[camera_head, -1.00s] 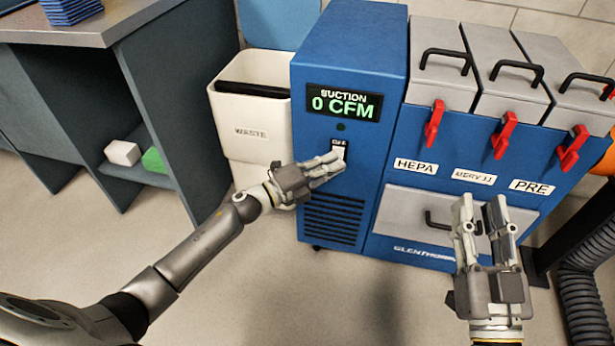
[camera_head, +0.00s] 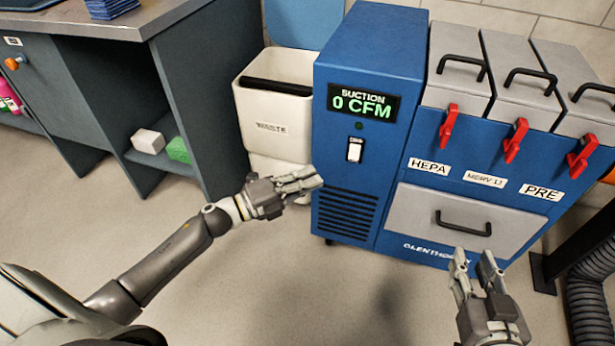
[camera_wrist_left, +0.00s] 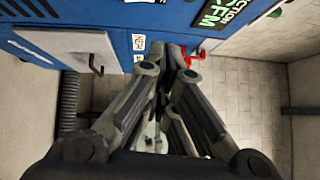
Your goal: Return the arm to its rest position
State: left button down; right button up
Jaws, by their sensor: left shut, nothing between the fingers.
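My left gripper (camera_head: 302,181) is shut and empty in the head view, in front of the lower left side of the blue suction unit (camera_head: 372,50). It is apart from the white switch (camera_head: 355,150) on the unit's front. In the left wrist view my left gripper (camera_wrist_left: 172,58) has its fingertips together, with the blue unit (camera_wrist_left: 110,18) beyond. My right gripper (camera_head: 474,262) is at the lower right, fingers apart with nothing between them, in front of the grey drawer (camera_head: 410,215).
The display (camera_head: 363,103) reads "SUCTION 0 CFM". A white waste bin (camera_head: 272,120) stands left of the unit, beside a grey bench (camera_head: 130,20). A black ribbed hose (camera_head: 592,285) is at the far right. The floor in front is clear.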

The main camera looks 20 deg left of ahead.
pick_arm(q)
jog(key=shift+s, duration=0.1)
dwell(0.5)
